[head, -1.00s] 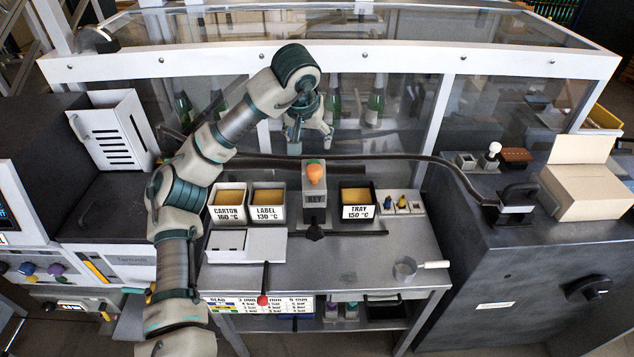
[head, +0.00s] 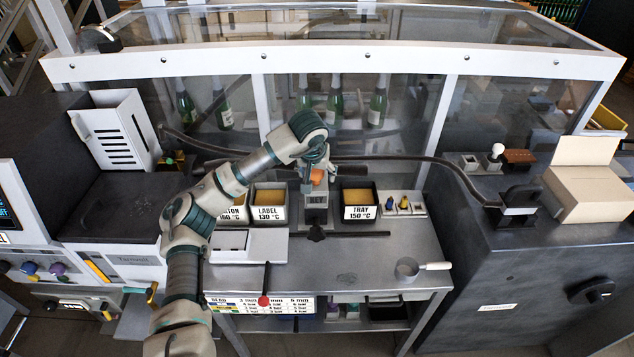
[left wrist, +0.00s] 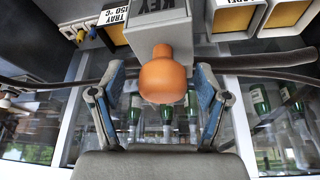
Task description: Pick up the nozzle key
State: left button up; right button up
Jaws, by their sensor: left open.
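The nozzle key shows as an orange rounded handle (left wrist: 165,75) standing up from a grey block labelled KEY (left wrist: 160,22) in the left wrist view. In the head view the orange handle (head: 318,176) is partly covered by my gripper, above the KEY block (head: 316,203). My left gripper (left wrist: 160,78) is open, with one blue-grey finger on each side of the handle. The handle lies between the fingertips, with gaps visible on both sides. In the head view my left gripper (head: 318,172) is at the block's top. My right gripper is not in view.
Beside the block stand the LABEL bin (head: 269,213) and the TRAY bin (head: 359,213). A dark hose (head: 410,160) runs behind them. A small pan (head: 407,268) lies on the bench at right. Green bottles (head: 377,103) stand behind the clear panel. The bench front is mostly clear.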

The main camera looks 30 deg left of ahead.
pick_arm(q)
jog(key=shift+a, duration=0.2)
jog(key=shift+c, duration=0.7)
jog(key=shift+a+f, duration=0.1)
jog(key=c, duration=0.8)
grip_shut()
